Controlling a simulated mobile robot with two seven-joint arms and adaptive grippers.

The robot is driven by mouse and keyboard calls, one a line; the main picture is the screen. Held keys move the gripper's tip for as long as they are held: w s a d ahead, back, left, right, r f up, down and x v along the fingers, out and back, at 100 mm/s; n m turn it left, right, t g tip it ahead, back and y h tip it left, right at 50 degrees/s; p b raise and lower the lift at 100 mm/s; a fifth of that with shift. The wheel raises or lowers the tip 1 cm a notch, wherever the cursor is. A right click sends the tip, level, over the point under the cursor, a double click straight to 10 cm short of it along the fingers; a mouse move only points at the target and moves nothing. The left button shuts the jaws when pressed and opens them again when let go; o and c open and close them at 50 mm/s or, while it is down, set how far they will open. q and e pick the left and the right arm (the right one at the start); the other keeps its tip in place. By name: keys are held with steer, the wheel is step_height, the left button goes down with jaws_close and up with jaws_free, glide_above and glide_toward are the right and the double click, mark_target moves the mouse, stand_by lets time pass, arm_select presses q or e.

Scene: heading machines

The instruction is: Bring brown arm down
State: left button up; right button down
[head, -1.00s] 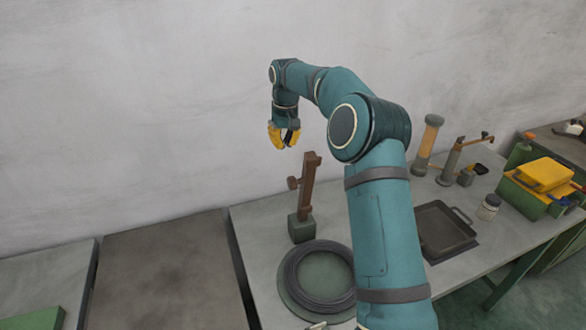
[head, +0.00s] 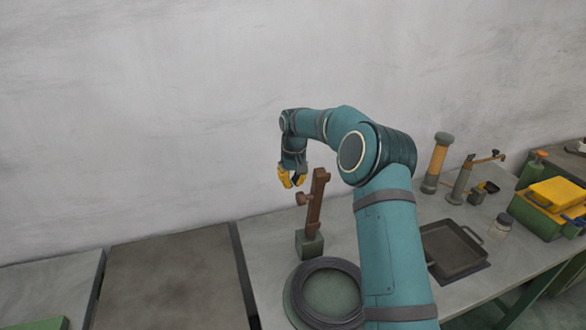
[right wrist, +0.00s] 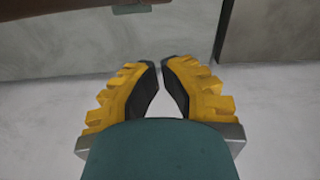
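The brown arm (head: 316,201) stands nearly upright, leaning slightly right at its top, on a small grey-green block (head: 309,244) on the grey table. A brown knob (head: 303,199) sticks out on its left side. My right gripper (head: 291,182) has yellow fingers and hangs just left of the brown arm's top, apparently apart from it. In the right wrist view, the fingers (right wrist: 163,66) are bent inward with a narrow gap at the tips and nothing between them. My left gripper is not in view.
A black tray (head: 452,248), an orange-grey cylinder (head: 437,163), a jar (head: 501,227) and a green-yellow box (head: 548,208) stand to the right. A brown strip (right wrist: 60,8) shows in the right wrist view, its identity unclear.

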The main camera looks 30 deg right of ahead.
steer(key=shift+s+a+f, duration=0.1)
steer(key=shift+s+a, duration=0.05)
steer(key=shift+s, duration=0.8)
steer(key=shift+s+a+f, duration=0.1)
steer(key=shift+s, duration=0.85)
